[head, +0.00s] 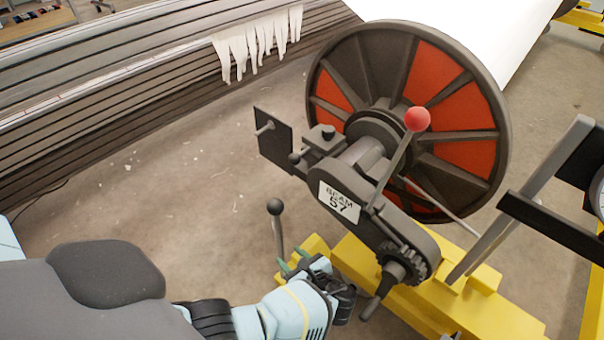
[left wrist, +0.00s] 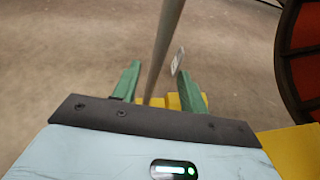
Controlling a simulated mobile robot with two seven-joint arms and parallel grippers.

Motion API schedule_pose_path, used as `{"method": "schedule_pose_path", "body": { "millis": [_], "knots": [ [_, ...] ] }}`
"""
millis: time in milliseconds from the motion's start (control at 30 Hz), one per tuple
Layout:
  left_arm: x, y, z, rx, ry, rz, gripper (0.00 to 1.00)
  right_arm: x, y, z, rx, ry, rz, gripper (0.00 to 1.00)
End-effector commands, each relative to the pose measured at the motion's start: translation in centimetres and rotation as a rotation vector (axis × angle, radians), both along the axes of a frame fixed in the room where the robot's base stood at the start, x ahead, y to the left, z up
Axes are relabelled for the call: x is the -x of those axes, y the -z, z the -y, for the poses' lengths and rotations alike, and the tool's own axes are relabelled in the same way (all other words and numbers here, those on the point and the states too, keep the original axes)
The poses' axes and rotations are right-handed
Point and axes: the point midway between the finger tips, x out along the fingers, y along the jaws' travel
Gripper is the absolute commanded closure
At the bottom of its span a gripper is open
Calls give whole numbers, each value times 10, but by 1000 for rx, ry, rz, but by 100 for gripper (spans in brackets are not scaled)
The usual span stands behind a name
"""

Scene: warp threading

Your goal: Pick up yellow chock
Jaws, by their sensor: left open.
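A yellow chock (head: 316,246) is partly hidden behind my left gripper (head: 292,262) in the head view, low on the floor at the left end of the yellow frame. A grey rod with a black ball (head: 275,207) stands up beside it. In the left wrist view, a bit of the yellow chock (left wrist: 173,101) shows low between the green fingers of my left gripper (left wrist: 159,78). The grey rod (left wrist: 166,40) passes between these fingers, which are apart. I cannot tell whether either finger touches the rod. My right gripper is not in view.
A large red and black beam wheel (head: 464,60) stands behind a dark crank housing labelled BEAM 57 (head: 339,202). A yellow frame (head: 400,290) runs below it. A slatted machine (head: 120,90) lines the back left. Bare floor (head: 190,180) lies between.

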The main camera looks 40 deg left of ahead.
Motion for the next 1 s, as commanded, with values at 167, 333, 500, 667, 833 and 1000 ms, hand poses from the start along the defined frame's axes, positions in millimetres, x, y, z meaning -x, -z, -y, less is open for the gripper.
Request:
{"method": "schedule_pose_path", "body": {
  "millis": [167,333,500,667,833,1000],
  "knots": [
    [-1,1,-3,0,0,1,57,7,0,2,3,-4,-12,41],
    [-4,8,-17,1,0,1,57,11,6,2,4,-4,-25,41],
    [-6,9,-24,1,-1,2,57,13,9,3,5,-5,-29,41],
    [-7,11,-30,0,-2,1,57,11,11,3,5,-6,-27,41],
    [-10,18,-50,0,-1,1,57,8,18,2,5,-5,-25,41],
    [-16,26,-69,2,0,0,57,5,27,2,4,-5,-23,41]
  ]
}}
